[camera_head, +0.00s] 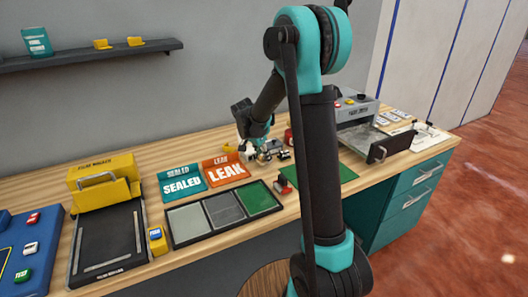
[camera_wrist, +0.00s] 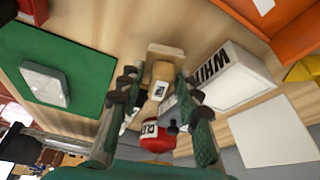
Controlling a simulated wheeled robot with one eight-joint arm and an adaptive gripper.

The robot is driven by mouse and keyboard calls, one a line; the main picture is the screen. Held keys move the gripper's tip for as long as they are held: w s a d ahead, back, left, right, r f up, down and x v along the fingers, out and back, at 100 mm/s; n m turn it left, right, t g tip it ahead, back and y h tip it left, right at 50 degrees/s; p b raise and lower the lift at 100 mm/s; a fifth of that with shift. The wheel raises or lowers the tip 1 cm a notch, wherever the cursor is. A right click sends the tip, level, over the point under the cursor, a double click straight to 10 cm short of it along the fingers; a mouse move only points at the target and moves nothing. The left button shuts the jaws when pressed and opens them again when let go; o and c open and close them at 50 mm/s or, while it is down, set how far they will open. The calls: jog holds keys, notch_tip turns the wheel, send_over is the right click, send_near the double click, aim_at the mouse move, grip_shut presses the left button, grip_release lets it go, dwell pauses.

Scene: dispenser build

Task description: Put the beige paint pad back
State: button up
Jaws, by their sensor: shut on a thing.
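The beige paint pad (camera_wrist: 165,52) is between my fingertips in the wrist view, with a small dark label on its tan grip. My gripper (camera_wrist: 159,82) is shut on it. The pad cannot be made out clearly there. Whether the pad touches the bench I cannot tell.
A white box marked WHITE (camera_wrist: 232,76) stands close right of the pad. A red container (camera_wrist: 156,137) is just beyond my fingers. A green mat (camera_wrist: 62,62) with a pale block (camera_wrist: 44,84) lies left. A three-section tray (camera_head: 178,239) sits in front.

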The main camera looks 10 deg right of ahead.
jog(key=shift+f, duration=0.35)
jog(key=shift+f, duration=0.6)
dwell(0.6)
jog(key=o, duration=1.8)
jog(key=shift+r, duration=0.15)
jog(key=shift+r, duration=3.85)
